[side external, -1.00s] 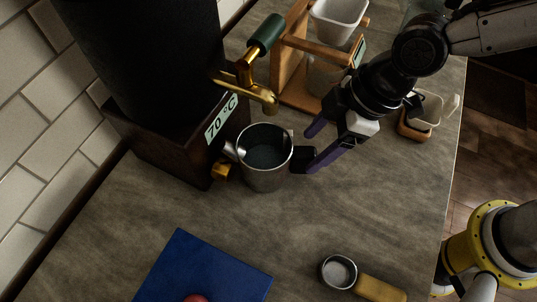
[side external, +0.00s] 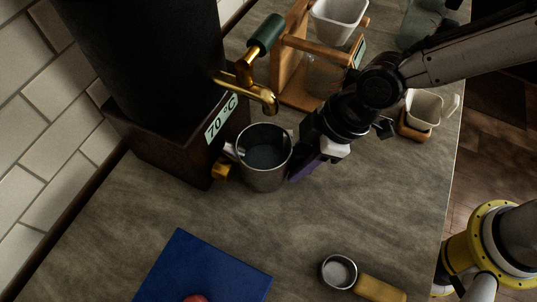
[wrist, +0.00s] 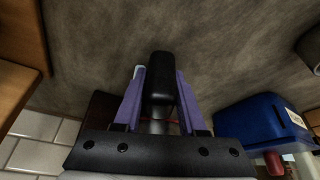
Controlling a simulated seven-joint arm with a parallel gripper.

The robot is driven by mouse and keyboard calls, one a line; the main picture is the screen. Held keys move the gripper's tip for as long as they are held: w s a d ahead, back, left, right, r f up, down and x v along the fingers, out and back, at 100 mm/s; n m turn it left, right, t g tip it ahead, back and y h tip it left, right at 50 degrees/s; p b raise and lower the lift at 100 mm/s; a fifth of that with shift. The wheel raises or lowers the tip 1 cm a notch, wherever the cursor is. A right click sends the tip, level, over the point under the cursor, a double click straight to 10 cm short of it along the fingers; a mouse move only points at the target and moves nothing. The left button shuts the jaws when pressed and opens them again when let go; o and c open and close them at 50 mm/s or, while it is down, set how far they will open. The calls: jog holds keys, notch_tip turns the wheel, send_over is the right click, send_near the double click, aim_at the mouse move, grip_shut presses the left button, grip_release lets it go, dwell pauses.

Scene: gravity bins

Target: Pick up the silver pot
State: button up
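The silver pot (side external: 262,176) stands upright on the counter below the brass tap, with dark liquid or a dark interior showing inside. Its black handle (wrist: 161,84) lies between the two purple fingers of my gripper (wrist: 160,76) in the wrist view. Narrow gaps seem to show on both sides of the handle, so the fingers are around it but not clamped on it. In the side view my gripper (side external: 304,165) is at the pot's right side and hides the handle.
A black dispenser marked 70 °C with a brass tap (side external: 262,94) stands left of and above the pot. A wooden stand (side external: 292,72) with a white dripper is behind. A blue box (side external: 205,268) and a portafilter (side external: 340,271) are in front. The middle counter is clear.

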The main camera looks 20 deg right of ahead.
grip_shut()
jog(key=shift+w+a+r, duration=0.1)
jog(key=shift+r, duration=0.05)
dwell(0.9)
